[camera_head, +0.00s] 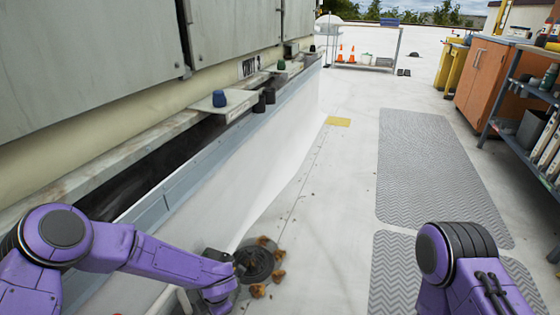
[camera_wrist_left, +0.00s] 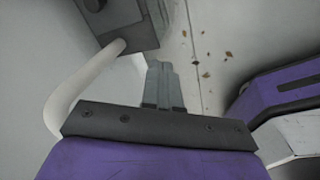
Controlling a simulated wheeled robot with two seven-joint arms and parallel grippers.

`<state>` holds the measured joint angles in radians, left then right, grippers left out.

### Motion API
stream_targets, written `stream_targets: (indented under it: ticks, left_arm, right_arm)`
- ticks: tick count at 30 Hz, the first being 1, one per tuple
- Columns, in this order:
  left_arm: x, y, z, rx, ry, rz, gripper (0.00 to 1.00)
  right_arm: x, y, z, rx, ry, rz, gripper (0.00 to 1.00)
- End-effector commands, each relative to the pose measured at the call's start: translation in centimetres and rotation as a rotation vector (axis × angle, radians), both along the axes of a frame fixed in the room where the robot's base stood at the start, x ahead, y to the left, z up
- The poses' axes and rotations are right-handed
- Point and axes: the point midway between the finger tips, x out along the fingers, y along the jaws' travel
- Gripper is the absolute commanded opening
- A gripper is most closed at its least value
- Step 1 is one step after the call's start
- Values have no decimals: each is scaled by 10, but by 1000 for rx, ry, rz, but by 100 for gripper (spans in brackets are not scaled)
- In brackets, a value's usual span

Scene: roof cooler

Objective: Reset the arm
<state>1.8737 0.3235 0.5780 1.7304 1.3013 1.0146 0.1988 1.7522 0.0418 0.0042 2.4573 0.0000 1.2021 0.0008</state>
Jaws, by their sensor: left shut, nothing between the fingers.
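My left arm (camera_head: 150,258) comes in from the left in the head view, bent low beside the white wall, with its far end near the bottom edge. In the left wrist view my left gripper (camera_wrist_left: 163,85) is shut and empty, its two grey fingers together over the pale roof floor. My right arm (camera_head: 455,265) shows only in part at the lower right of the head view. Its gripper is out of view.
A dark round drain (camera_head: 255,263) with brown leaves lies beside my left arm. The cooler (camera_head: 90,70) runs along the left, with a blue cap (camera_head: 219,98) on its ledge. Grey mats (camera_head: 430,165) and a shelf (camera_head: 530,120) are at right.

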Motion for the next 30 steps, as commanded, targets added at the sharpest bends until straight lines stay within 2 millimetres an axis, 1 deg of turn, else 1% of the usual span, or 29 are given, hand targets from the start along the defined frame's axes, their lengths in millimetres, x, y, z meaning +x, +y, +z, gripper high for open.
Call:
stream_targets:
  ticks: [1, 5, 8, 9, 11, 12, 14, 15, 16, 18, 20, 21, 22, 23, 24, 26, 29, 30]
  left_arm:
    - [-11, 7, -6, 45, 8, -81, 0]
    - [-40, 28, -22, 175, 25, -349, 0]
    - [-70, 45, -35, 275, 53, -604, 0]
    - [-85, 51, -40, 310, 68, -718, 0]
    - [-109, 60, -45, 352, 91, -894, 0]
    - [-126, 65, -48, 373, 108, -1010, 0]
    - [-153, 72, -51, 389, 135, -1180, 0]
    - [-172, 76, -52, 391, 156, -1284, 0]
    - [-188, 80, -51, 386, 172, -1360, 0]
    - [-221, 88, -49, 367, 212, -1505, 0]
    - [-247, 97, -46, 345, 256, -1591, 0]
    - [-262, 107, -43, 337, 297, -1624, 0]
    - [-271, 117, -44, 347, 339, -1644, 0]
    - [-268, 114, -22, 344, 325, -1637, 0]
    - [-266, 113, -7, 344, 321, -1633, 0]
    - [-266, 113, 10, 345, 319, -1631, 0]
    - [-265, 113, 41, 345, 319, -1630, 0]
    - [-265, 113, 55, 345, 319, -1629, 0]
  right_arm:
    - [0, 0, 0, 0, 0, 0, 43]
    - [0, 0, 0, 0, 0, 0, 43]
    - [0, 0, 0, 0, 0, 0, 43]
    - [0, 0, 0, 0, 0, 0, 43]
    - [0, 0, 0, 0, 0, 0, 43]
    - [0, 0, 0, 0, 0, 0, 43]
    - [0, 0, 0, 0, 0, 0, 43]
    - [0, 0, 0, 0, 0, 0, 43]
    - [0, 0, 0, 0, 0, 0, 43]
    - [0, 0, 0, 0, 0, 0, 43]
    - [0, 0, 0, 0, 0, 0, 43]
    - [0, 0, 0, 0, 0, 0, 43]
    - [0, 0, 0, 0, 0, 0, 43]
    - [-1, 0, 22, 0, 1, 0, 43]
    - [0, 0, 37, 0, 2, 0, 43]
    - [0, 0, 55, -1, -1, 0, 43]
    - [0, 0, 87, -1, -1, 0, 43]
    - [0, 0, 100, -1, -1, 1, 43]
